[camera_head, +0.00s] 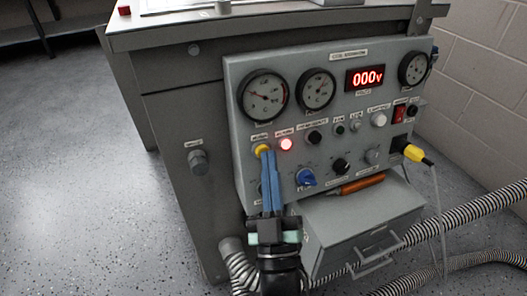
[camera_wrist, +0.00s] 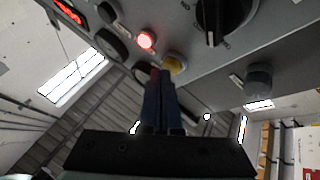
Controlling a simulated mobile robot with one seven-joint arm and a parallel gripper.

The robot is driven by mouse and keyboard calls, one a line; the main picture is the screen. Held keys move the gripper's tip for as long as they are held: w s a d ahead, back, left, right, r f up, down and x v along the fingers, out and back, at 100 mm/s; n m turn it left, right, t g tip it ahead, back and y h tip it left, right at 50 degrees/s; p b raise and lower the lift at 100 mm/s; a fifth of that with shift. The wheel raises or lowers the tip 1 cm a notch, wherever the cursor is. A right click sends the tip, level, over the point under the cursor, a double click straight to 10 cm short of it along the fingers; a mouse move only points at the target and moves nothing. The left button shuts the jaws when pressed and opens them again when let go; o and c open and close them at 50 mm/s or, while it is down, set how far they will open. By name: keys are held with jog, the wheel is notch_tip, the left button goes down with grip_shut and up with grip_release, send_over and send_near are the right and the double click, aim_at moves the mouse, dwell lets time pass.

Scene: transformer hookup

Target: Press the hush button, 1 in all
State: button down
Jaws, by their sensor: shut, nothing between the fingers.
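A yellow round button (camera_head: 261,148) sits at the left of the control row on the grey panel, just left of a red lit lamp (camera_head: 286,144). Its small label is too blurred to read, so I cannot confirm it is the hush button. The fingertips also show in the wrist view (camera_wrist: 158,76).
The panel (camera_head: 337,62) carries gauges, a red display reading 000V (camera_head: 367,78), a blue knob (camera_head: 306,178) and black knobs. An orange-handled tool (camera_head: 360,185) lies above an open grey drawer (camera_head: 365,225). A yellow plug (camera_head: 415,153) and ribbed hoses (camera_head: 470,215) are at right.

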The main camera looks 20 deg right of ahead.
jog(key=shift+w+f, duration=0.1)
jog(key=shift+w, duration=0.15)
jog(key=shift+s, duration=0.1)
dwell(0.4)
jog(key=shift+s+r+p, duration=0.2)
jog(key=shift+s+p, duration=0.2)
jog(key=shift+s, duration=0.35)
jog(key=s+p, duration=0.1)
jog(key=s, duration=0.2)
jog(key=s+p, duration=0.1)
jog(key=s, duration=0.1)
jog(key=shift+d+r+p, duration=0.1)
jog(key=shift+r+p, duration=0.25)
jog(key=shift+r, duration=0.05)
dwell(0.4)
